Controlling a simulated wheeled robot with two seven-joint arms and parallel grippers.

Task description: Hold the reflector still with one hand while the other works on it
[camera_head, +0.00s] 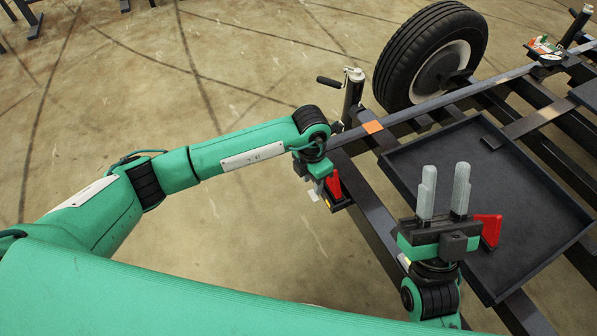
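A small flat orange patch, which looks like the reflector (373,127), lies on the dark frame rail near its corner. My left gripper (327,193) points downward near that corner, to the left of and below the patch in the picture, apart from it. Its fingers are mostly hidden, so I cannot tell its opening or whether it holds anything. My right gripper (443,193) is over the left side of the dark tray, with two grey fingers pointing up. They stand apart with nothing between them. Each gripper has a red wedge-shaped part beside it.
A dark shallow tray (510,235) sits in the trailer frame (470,95). A wheel (415,65) and a jack with a crank handle (352,95) stand at the frame's far side. Small items (545,47) sit at top right.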

